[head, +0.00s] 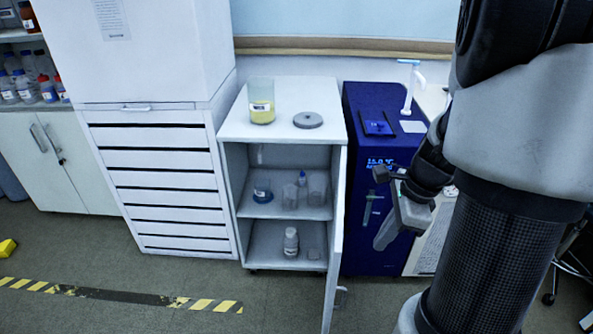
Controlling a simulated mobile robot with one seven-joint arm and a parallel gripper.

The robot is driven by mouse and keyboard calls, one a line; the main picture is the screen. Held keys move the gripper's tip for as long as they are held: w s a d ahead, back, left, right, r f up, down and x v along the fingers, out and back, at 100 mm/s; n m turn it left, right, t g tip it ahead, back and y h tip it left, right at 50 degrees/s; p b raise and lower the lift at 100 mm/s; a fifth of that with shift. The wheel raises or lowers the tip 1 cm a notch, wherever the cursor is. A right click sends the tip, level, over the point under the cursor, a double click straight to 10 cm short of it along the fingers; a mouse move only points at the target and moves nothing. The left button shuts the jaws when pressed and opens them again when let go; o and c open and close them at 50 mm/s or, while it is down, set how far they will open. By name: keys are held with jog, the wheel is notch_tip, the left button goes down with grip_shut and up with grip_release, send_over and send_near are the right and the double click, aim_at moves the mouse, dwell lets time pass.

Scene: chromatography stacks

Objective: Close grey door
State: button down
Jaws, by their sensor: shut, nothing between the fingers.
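The grey door (334,245) is the door of a small pale cabinet (230,190). It stands open, swung out towards me from the cabinet's right side, and I see it nearly edge-on. Its handle (342,291) shows low on the right face. My gripper (381,173) is shut and empty. It is in front of the blue machine, to the right of the door and apart from it in the picture.
Glassware and bottles stand on the cabinet's two shelves. A beaker of yellow liquid (261,102) and a grey disc (308,120) are on top. A blue machine (372,245) stands at right, a white drawer unit (165,185) at left. The floor in front is clear.

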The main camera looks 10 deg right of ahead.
aim_at(338, 268)
jog(key=w+a+f+b, duration=0.1)
jog(key=a+f+b, duration=0.3)
jog(key=f, duration=0.7)
jog(key=shift+w+a, duration=0.35)
jog(key=shift+a, duration=0.65)
jog(key=shift+r, duration=0.1)
